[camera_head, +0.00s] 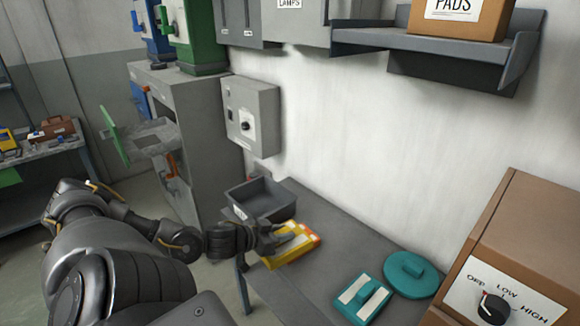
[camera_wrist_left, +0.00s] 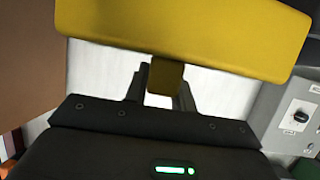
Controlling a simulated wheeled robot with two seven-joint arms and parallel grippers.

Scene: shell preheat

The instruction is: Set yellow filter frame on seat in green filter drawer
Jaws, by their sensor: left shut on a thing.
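The yellow filter frame (camera_head: 302,250), with pale panels and an orange edge, is over the grey bench. My left gripper (camera_head: 275,241) is at the frame. In the left wrist view the jaws (camera_wrist_left: 163,92) are shut on the frame's narrow yellow tab, and the wide yellow body (camera_wrist_left: 190,32) lies beyond them. I cannot tell whether the frame touches the bench. The green filter drawer (camera_head: 113,136) stands pulled out from the grey cabinet at the left, showing its green front and grey tray. Its seat is not clear. My right gripper is not in view.
A grey bin (camera_head: 262,200) stands on the bench (camera_head: 335,240) beside the frame. A teal rectangular piece (camera_head: 361,300) and a teal round piece (camera_head: 410,273) lie to the right. A brown dial box (camera_head: 510,240) is at the far right. A grey control box (camera_head: 251,112) hangs on the wall.

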